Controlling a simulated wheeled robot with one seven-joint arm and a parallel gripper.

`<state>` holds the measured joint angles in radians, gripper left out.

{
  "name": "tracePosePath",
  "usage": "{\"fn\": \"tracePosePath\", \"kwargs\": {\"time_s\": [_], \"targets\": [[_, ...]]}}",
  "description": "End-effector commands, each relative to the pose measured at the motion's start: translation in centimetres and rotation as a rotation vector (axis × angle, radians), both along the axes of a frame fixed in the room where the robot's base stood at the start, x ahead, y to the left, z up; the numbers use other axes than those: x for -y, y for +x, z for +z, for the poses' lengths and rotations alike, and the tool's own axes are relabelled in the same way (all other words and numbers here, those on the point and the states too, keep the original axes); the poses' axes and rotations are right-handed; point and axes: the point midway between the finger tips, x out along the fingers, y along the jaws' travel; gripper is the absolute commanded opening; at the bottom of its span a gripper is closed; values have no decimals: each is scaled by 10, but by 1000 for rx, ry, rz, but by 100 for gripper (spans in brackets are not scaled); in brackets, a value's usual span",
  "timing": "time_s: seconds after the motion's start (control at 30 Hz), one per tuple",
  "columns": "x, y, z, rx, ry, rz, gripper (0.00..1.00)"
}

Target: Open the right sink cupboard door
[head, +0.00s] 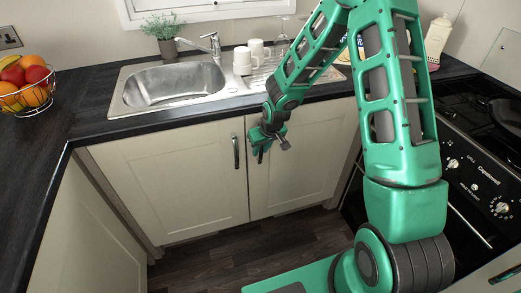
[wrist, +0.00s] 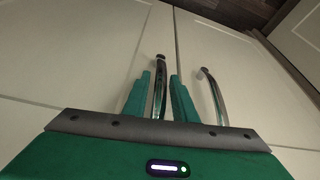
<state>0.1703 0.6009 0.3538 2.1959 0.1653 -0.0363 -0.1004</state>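The right sink cupboard door (head: 300,165) is cream and appears shut, level with the left door (head: 175,185). My gripper (head: 261,153) is at the upper left part of the right door and hides its handle in the head view. The wrist view looks upside down, with the floor at the top. There, the right door's metal bar handle (wrist: 160,82) stands between the two green fingers of my gripper (wrist: 160,85), which are open with small gaps on either side. The left door's handle (wrist: 213,95) is outside the fingers, to the right in the wrist view.
The dark worktop (head: 100,122) overhangs the doors, with the sink (head: 175,85) and white mugs above. A black oven (head: 470,180) stands at the right. The dark floor (head: 250,250) in front of the doors is partly covered by my own arm.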

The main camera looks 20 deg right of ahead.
Motion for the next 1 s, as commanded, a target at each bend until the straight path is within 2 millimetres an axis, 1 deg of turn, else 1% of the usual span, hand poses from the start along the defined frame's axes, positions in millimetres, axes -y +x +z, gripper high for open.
{"fn": "tracePosePath", "kwargs": {"time_s": [0.17,0.27,0.3,1.0], "targets": [[0,0,0,0,0,0,25],[0,0,0,0,0,0,3],[0,0,0,0,0,0,0],[0,0,0,0,0,-1,0]]}}
